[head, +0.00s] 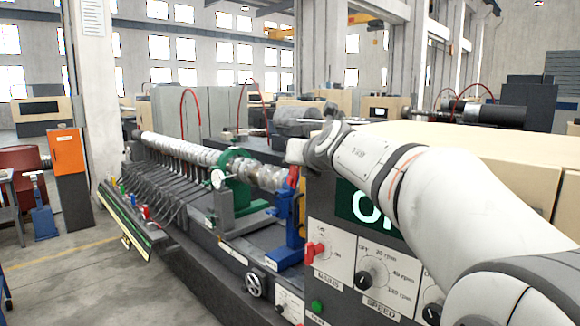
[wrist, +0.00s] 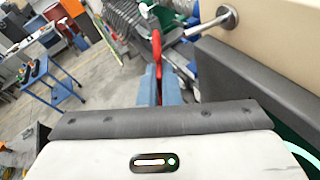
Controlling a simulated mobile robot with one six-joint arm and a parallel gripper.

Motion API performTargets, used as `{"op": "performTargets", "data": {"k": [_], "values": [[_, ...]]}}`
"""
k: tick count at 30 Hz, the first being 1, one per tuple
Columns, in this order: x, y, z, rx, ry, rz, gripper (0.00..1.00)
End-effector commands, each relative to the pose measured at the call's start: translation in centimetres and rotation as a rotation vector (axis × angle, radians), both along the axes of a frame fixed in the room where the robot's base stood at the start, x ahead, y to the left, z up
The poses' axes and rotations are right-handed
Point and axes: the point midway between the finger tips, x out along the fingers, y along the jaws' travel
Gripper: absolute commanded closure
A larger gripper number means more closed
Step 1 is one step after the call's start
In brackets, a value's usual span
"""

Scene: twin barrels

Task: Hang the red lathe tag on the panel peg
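The red lathe tag (wrist: 157,48) is thin and upright in the wrist view, seen nearly edge-on. My gripper (wrist: 159,80) has its two blue-grey fingers close together with the tag between them. In the head view the tag (head: 293,174) is a small red patch just below my gripper (head: 296,158), partly hidden. A metal peg (wrist: 208,25) with a round flange sticks out from the beige panel face to the right of the tag. The tag is apart from the peg in the picture. I cannot make out the peg in the head view.
The lathe's control panel (head: 342,285) has a red switch (head: 316,250) and dial knobs below my arm. A blue stand (head: 290,235) and a green ring (head: 236,168) stand on the lathe bed. A blue cart (wrist: 52,88) stands on the open floor at left.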

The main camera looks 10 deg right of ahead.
Motion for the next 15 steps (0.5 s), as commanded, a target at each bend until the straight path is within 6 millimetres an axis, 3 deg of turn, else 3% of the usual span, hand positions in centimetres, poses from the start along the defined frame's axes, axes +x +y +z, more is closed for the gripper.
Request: {"op": "performTargets", "data": {"k": [15], "values": [[1.9, -2.6, -0.5, 0.0, 0.0, -0.002, 1.0]]}}
